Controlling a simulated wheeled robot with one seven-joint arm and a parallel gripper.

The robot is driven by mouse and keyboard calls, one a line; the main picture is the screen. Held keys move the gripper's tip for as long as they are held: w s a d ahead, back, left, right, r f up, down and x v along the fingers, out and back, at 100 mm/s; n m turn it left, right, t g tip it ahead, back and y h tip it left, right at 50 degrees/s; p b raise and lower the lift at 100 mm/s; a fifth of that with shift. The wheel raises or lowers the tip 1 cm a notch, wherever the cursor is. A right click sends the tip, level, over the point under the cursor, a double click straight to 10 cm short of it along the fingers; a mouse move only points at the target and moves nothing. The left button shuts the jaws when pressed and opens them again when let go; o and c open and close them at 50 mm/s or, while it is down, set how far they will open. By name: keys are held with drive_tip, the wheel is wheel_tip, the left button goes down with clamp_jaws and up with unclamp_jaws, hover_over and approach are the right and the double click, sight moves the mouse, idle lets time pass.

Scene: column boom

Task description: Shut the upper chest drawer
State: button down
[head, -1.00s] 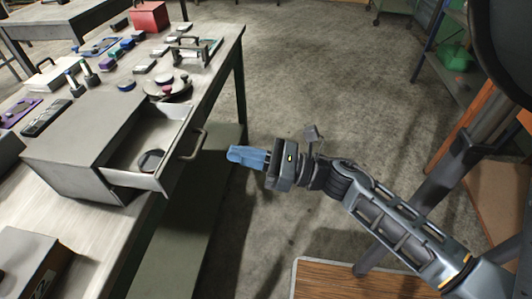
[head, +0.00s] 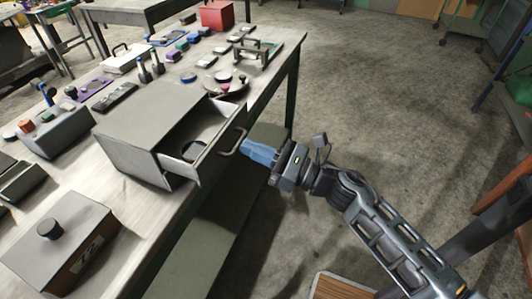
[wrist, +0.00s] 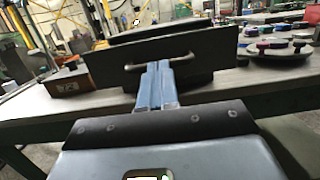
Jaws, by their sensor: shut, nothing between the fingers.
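The upper chest drawer (head: 222,147) is pulled out of the grey chest (head: 150,125) on the workbench, with a dark round thing inside it. Its front bears a bar handle (head: 236,143). In the wrist view the dark drawer front (wrist: 200,57) faces me, with the handle (wrist: 130,67) across it. My gripper (head: 248,150) has blue fingers, shut and empty, close in front of the handle at its right.
A box with a black knob (head: 62,245) stands on the bench at the front left. A round tray (head: 232,88) and a metal frame (head: 258,52) lie behind the drawer. A red box (head: 217,15) is at the far end.

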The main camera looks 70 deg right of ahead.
sight(214, 139)
drive_tip(key=w, duration=0.9)
drive_tip(key=shift+w+a, duration=0.2)
drive_tip(key=shift+w, duration=0.15)
drive_tip(key=shift+w+a+r, duration=0.1)
drive_tip(key=shift+w, duration=0.1)
